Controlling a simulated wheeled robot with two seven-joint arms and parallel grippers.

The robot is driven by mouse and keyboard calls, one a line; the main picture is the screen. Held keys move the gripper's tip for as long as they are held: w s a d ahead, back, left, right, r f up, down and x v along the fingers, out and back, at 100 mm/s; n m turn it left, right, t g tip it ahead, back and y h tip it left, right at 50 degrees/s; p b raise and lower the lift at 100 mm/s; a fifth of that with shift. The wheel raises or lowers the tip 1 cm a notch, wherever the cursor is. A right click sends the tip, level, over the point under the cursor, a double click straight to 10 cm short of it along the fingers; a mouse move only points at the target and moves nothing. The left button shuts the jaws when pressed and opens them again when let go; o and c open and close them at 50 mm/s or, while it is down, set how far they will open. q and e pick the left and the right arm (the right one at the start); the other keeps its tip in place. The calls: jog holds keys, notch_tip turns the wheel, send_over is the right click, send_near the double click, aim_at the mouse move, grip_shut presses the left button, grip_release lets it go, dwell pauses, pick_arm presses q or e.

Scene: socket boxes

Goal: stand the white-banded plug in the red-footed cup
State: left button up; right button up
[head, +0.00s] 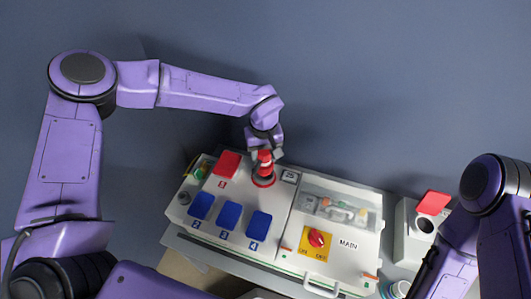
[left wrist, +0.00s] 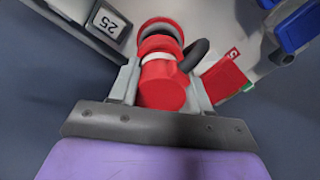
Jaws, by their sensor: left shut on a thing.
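The red plug with a white band (left wrist: 157,58) is held between the fingers of my left gripper (left wrist: 163,88), which is shut on it. In the head view, the left gripper (head: 265,153) points down at the panel, with the red plug (head: 265,163) below it. A red ring (head: 263,181), which looks like the red-footed cup, sits on the white panel directly under the plug. It shows beyond the plug in the left wrist view (left wrist: 160,27). The plug hides part of the ring, so I cannot tell whether its end is inside. My right gripper is out of view.
The white panel box (head: 283,238) carries a red flap (head: 228,163), blue flaps (head: 230,214), a clear cover and a red rotary switch (head: 316,238). A black cable (left wrist: 198,52) curves beside the plug. A box with a red flap (head: 433,203) and round opening stands at right.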

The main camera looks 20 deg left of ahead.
pick_arm(q)
jog(key=shift+f, duration=0.15)
jog(key=shift+f, duration=0.75)
jog(key=shift+f, duration=0.15)
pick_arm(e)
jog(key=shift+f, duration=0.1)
pick_arm(q)
jog(key=shift+f+b, duration=0.3)
jog(key=shift+f, duration=0.2)
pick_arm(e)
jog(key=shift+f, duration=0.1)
pick_arm(q)
jog(key=o, duration=1.2)
